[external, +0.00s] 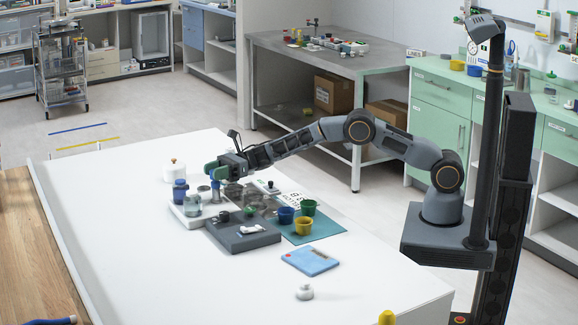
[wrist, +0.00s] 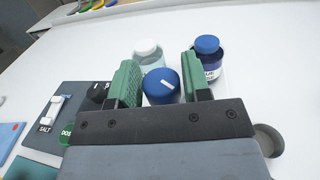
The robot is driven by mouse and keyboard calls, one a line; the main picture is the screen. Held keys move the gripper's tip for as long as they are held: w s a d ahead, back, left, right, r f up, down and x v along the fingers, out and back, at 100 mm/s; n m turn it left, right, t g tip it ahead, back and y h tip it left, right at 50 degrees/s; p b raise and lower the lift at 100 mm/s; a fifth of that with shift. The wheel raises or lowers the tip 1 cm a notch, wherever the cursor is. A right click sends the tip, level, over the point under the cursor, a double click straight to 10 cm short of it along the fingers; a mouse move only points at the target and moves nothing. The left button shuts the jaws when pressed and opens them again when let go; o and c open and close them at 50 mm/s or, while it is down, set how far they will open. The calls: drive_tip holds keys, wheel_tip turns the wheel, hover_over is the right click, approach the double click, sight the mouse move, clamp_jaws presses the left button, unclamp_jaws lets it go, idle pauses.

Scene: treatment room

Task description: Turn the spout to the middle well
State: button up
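A round blue knob (wrist: 161,86) with a white line on its top shows in the wrist view between the green fingers of my gripper (wrist: 161,76). I take it to be the top of the spout. The fingers stand apart on both sides of it, close to its edges; I cannot tell whether they touch it. The wells are not clearly visible.
A blue-capped bottle (wrist: 207,52) stands close by the right finger, and a white-capped jar (wrist: 147,50) stands beyond the knob. A dark grey block (external: 243,238) and coloured cups (external: 303,225) are to the right. The table's near left is clear.

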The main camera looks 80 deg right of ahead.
clamp_jaws()
drive_tip(key=b, duration=0.2)
drive_tip(key=shift+f+m+t+h+b, duration=0.2)
drive_tip(key=shift+m+t+h+b, duration=0.1)
drive_tip(key=shift+b, duration=0.05)
drive_tip(key=t+h+b, duration=0.1)
drive_tip(key=b, duration=0.2)
drive_tip(key=m+t+h+b, duration=0.1)
drive_tip(key=b, duration=0.2)
drive_tip(key=shift+f+m+b, duration=0.3)
drive_tip(key=shift+f+b, duration=0.05)
drive_tip(key=m+t+h+b, duration=0.3)
drive_tip(key=h+b, duration=0.1)
drive_tip(key=b, duration=0.8)
drive_tip(key=shift+a+m+b, duration=0.1)
drive_tip(key=shift+m+b, duration=0.2)
drive_tip(key=m+h+b, duration=0.1)
drive_tip(key=h+b, duration=0.1)
drive_tip(key=b, duration=0.1)
drive_tip(key=m+t+h+b, duration=0.1)
drive_tip(key=h+b, duration=0.1)
drive_tip(key=b, duration=0.1)
drive_tip(key=shift+r+m+t, duration=0.3)
drive_tip(key=shift+r+m+h+b, duration=0.15)
drive_tip(key=shift+m+h+b, duration=0.35)
drive_tip(key=shift+h, duration=0.4)
drive_tip(key=shift+r+m+h+b, duration=0.15)
drive_tip(key=shift+m+h+b, duration=0.1)
drive_tip(key=shift+m+h, duration=0.5)
drive_tip(key=shift+h, duration=0.45)
